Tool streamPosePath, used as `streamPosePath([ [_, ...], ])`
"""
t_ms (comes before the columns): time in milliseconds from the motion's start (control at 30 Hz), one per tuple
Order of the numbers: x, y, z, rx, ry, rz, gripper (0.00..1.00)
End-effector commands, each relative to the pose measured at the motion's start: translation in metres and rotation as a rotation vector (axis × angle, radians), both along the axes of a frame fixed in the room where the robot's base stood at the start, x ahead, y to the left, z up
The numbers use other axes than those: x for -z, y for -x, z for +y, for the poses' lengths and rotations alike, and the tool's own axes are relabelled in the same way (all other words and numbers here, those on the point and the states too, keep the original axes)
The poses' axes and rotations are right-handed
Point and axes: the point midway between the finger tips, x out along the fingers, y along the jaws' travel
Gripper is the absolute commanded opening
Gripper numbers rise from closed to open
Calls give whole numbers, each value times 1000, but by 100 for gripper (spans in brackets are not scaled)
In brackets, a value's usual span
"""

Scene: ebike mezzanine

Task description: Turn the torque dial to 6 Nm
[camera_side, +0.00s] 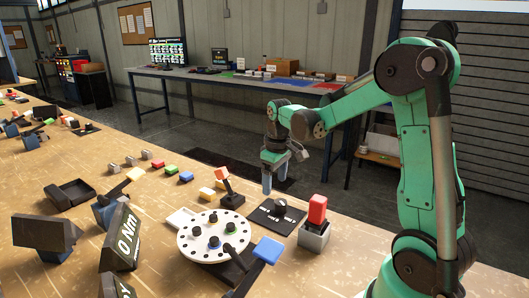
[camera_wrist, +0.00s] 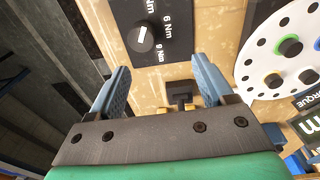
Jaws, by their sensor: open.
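The torque dial is a dark knob on a black plate (camera_wrist: 150,60) with white Nm labels. In the wrist view the knob (camera_wrist: 143,38) sits ahead of my fingers, with "6 Nm" and "9 Nm" printed to its right. A pale mark shows on the knob, but I cannot tell which label it points to. In the side view the knob (camera_side: 280,206) stands on the plate on the wooden bench. My gripper (camera_side: 267,187) is open and empty, pointing down above the bench beside the plate. Its two blue fingers show in the wrist view (camera_wrist: 160,68), apart from the knob.
A white disc (camera_side: 214,252) with colored knobs lies left of the plate. A tilted display (camera_side: 122,238) reads "0 Nm". Small blocks and holders are scattered farther left.

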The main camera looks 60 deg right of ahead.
Motion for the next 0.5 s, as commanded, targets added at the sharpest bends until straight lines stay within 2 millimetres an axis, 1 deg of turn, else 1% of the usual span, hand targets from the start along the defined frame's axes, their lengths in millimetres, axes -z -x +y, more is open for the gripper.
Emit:
streamPosePath([
  [33, 7, 0, -10, 5, -10, 22, 74],
  [100, 14, 2, -19, 4, -23, 46, 74],
  [200, 21, 3, -25, 1, -34, 64, 74],
  [333, 32, 3, -27, 0, -37, 69, 74],
  [500, 55, 3, -26, -1, -36, 67, 74],
])
